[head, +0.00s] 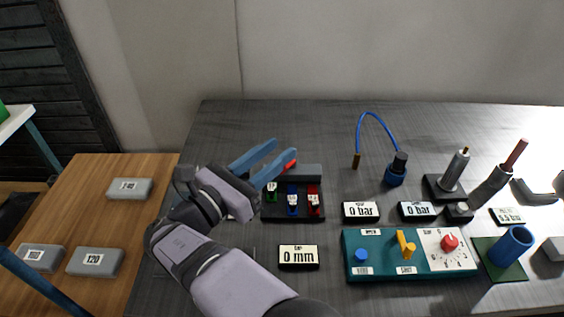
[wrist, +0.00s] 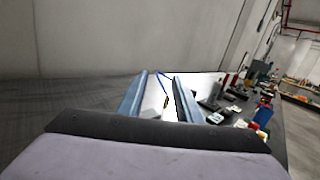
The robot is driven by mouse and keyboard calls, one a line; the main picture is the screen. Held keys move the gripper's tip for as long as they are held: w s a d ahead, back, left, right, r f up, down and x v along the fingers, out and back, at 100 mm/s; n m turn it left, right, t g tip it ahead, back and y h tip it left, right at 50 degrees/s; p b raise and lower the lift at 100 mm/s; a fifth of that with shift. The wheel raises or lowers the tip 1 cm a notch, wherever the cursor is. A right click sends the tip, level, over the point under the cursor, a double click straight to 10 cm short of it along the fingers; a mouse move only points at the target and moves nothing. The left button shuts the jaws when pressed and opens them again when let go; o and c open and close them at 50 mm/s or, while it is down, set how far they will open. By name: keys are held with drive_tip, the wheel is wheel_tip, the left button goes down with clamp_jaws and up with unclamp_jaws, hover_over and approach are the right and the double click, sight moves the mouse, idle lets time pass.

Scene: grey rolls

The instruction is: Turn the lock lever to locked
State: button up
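A teal control panel (head: 385,268) lies on the dark table at the front right in the head view. A yellow lever (head: 405,246) stands up near its middle, beside small labels too blurred to read surely. A blue knob (head: 361,256) is on its left, a red knob (head: 449,242) on a white dial at its right. I cannot tell for sure which part is the lock lever. My gripper (head: 284,150) is open, its blue fingers apart, up and left of the panel and not touching it. The fingers also show open and empty in the wrist view (wrist: 161,76).
A black block (head: 273,212) with green, blue and red switches sits below my fingers. Displays reading 0 mm (head: 299,257) and 0 bar (head: 361,211) stand near the panel. A blue cup (head: 511,246), grey cylinders and a blue cable (head: 378,118) are at right.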

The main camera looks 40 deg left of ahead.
drive_tip(key=f+n+y, duration=0.1)
drive_tip(key=f, duration=0.1)
drive_tip(key=f+n+g+y, duration=0.1)
drive_tip(key=f+y, duration=0.1)
drive_tip(key=f, duration=0.1)
drive_tip(key=f+n+y, duration=0.1)
drive_tip(key=f, duration=0.2)
drive_tip(key=shift+s+a+f+n+y, duration=0.1)
drive_tip(key=shift+s+f+n+y, duration=0.1)
drive_tip(key=shift+s+n+y, duration=0.15)
drive_tip(key=shift+s+a+f+g+y, duration=0.1)
drive_tip(key=shift+a+f+g+y, duration=0.05)
drive_tip(key=shift+a+g+y, duration=0.2)
drive_tip(key=shift+a+f+m, duration=0.1)
drive_tip(key=shift+f+m, duration=0.05)
drive_tip(key=shift+m, duration=0.4)
drive_tip(key=shift+p+x, duration=0.4)
drive_tip(key=shift+x, duration=3.25)
clamp_jaws()
